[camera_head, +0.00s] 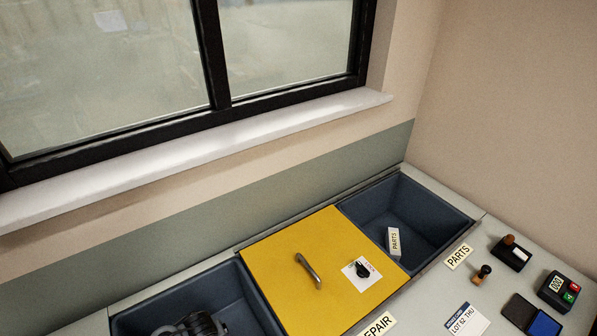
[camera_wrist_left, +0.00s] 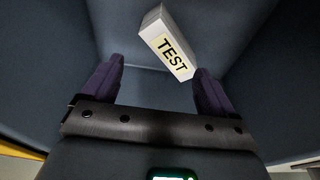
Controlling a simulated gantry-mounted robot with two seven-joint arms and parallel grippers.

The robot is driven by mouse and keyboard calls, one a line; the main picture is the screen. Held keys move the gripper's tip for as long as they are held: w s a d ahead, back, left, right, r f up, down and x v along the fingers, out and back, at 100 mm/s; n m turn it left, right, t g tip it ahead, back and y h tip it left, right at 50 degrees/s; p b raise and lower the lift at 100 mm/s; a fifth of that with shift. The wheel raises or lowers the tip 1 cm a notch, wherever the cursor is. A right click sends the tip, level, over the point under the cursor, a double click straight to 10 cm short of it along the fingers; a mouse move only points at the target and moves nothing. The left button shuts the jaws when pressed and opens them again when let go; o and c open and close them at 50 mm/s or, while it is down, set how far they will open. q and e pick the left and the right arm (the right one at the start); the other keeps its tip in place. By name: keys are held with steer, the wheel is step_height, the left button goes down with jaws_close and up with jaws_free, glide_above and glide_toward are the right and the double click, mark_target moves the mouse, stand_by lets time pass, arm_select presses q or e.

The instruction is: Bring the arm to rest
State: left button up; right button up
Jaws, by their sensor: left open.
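My left gripper (camera_wrist_left: 158,67) is open, with its two purple fingers spread apart in the left wrist view. A white block (camera_wrist_left: 152,26) with a "TEST" label lies beyond the fingertips inside a dark blue bin (camera_wrist_left: 52,88). The block's near corner appears beside the right fingertip; I cannot tell whether they touch. In the head view, a dark part of my left arm shows at the bottom edge, over the left bin (camera_head: 262,309). The fingers and the TEST block are hidden there. My right gripper is not in view.
A yellow panel (camera_head: 270,262) with a handle (camera_head: 308,270) and a dial (camera_head: 362,269) lies between the bins. A stamp (camera_head: 482,274), ink pad (camera_head: 531,314) and button box (camera_head: 558,291) stand on the right counter.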

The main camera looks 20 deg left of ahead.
arm_select(q)
steer(key=s+d+r+m+t+h+p, duration=0.1)
steer(key=s+d+r+m, duration=0.4)
steer(key=d+r+m, duration=0.3)
steer(key=s+d+r+m+t+h, duration=0.1)
steer(key=s+d+r+m, duration=0.4)
steer(key=d+r, duration=0.45)
step_height(320, 180, up, 31)
steer(key=p, duration=3.1)
steer(key=shift+a, duration=0.4)
steer(key=shift+a, duration=0.1)
